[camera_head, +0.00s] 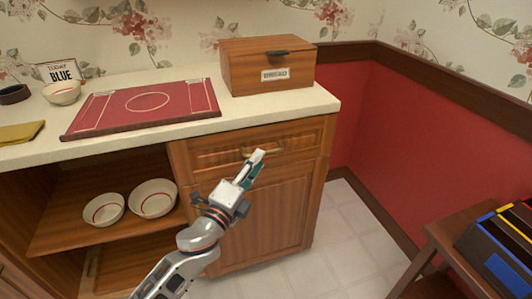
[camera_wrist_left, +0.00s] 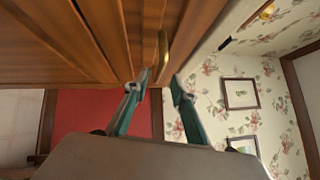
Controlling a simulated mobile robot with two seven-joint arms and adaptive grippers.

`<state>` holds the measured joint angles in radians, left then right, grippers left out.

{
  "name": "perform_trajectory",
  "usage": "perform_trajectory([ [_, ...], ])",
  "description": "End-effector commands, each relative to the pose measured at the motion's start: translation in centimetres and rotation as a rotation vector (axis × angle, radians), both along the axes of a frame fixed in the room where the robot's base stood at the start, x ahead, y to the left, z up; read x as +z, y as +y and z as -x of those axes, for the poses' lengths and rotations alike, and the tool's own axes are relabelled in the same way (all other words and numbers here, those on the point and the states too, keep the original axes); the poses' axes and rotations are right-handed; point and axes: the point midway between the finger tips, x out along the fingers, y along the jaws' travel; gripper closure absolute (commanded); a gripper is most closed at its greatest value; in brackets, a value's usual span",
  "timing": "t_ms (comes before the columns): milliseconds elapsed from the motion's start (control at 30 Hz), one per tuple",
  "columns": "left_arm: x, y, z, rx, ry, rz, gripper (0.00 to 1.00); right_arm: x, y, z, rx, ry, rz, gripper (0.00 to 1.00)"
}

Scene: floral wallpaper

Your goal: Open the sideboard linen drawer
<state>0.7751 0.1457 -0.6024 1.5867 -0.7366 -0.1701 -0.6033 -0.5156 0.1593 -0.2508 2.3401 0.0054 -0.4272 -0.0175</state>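The linen drawer (camera_head: 300,141) is the wooden front just under the sideboard's (camera_head: 262,215) cream top, above the cabinet door. It sits closed, flush with the frame. Its brass handle (camera_head: 246,153) is partly hidden behind my left gripper (camera_head: 258,158) in the head view. In the left wrist view the handle (camera_wrist_left: 163,55) stands just beyond my left gripper (camera_wrist_left: 160,83). The two teal fingers are apart, with the handle lined up roughly with the gap between them. I cannot tell whether they touch it. My right gripper is in neither view.
On the top stand a bread box (camera_head: 245,74), a red board (camera_head: 147,108), a bowl (camera_head: 62,93) and a yellow cloth (camera_head: 20,132). Two bowls sit on the open shelf at left. A wooden stand with a dark box (camera_head: 500,250) is at lower right. Tiled floor lies clear between.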

Motion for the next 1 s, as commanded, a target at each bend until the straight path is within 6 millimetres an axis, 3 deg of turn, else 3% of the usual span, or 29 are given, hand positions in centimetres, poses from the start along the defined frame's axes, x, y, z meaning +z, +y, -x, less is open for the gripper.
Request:
perform_trajectory([
  [300,0.1,-1.9,-3.5,0.000,0.006,0.001,0.74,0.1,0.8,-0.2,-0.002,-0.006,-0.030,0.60],
  [733,0.5,-2.3,-4.2,0.000,0.004,0.001,0.74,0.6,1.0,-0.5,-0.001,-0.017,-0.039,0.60],
  [833,0.5,-2.3,-4.2,0.000,0.004,0.001,1.00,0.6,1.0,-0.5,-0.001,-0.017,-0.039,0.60],
  [1000,0.5,-2.3,-4.2,0.000,0.004,0.001,1.00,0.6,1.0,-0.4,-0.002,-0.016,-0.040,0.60],
])
